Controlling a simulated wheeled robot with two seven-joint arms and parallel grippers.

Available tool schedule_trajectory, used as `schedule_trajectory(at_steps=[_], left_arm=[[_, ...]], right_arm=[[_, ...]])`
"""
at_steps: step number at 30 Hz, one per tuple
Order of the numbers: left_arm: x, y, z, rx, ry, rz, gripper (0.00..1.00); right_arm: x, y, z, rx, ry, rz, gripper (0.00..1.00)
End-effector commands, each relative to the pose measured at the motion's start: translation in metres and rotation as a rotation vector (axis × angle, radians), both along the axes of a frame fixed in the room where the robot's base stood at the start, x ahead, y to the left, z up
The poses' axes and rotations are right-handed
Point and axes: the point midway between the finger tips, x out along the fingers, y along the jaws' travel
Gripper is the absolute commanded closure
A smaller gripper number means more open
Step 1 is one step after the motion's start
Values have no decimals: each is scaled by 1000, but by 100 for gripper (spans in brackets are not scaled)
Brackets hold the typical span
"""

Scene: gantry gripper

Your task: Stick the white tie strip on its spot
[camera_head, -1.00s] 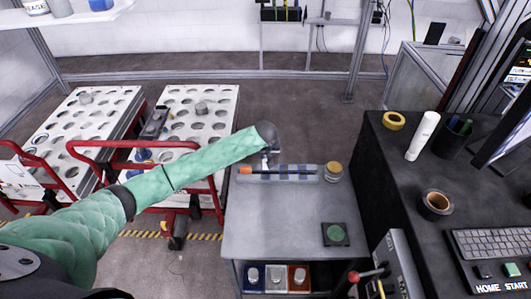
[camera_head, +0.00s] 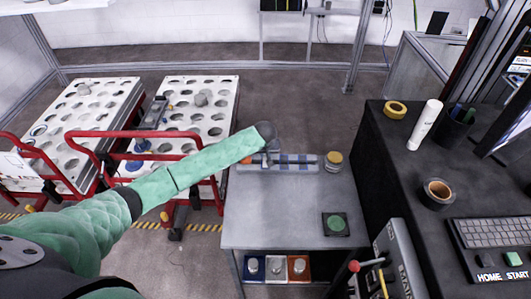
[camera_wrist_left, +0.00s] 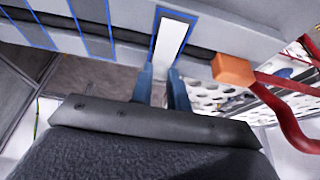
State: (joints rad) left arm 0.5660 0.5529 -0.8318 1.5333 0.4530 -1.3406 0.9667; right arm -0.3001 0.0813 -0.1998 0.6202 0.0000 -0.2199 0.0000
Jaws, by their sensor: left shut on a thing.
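My left gripper (camera_wrist_left: 165,88) is shut on the white tie strip (camera_wrist_left: 171,42), which stands out from between the blue fingertips in the left wrist view. The strip lines up with a blue-outlined spot (camera_wrist_left: 155,36) on the grey holder and crosses the dark rod there. I cannot tell whether it touches. The holder (camera_head: 306,169) lies at the back of the grey table in the head view, with the rod's orange end (camera_head: 247,160) at its left. My left gripper (camera_head: 270,155) is over the holder's left part. My right gripper is not in view.
A yellow-topped round container (camera_head: 333,162) stands at the holder's right end. Red-railed carts with white perforated tops (camera_head: 190,105) stand left.

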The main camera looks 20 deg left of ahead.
Motion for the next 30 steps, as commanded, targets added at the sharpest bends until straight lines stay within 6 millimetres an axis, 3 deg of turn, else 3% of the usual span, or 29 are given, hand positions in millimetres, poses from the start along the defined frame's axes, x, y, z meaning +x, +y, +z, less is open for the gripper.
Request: schedule_trajectory(at_steps=[30], left_arm=[[0,0,0,1,0,1,100]], right_arm=[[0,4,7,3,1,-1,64]])
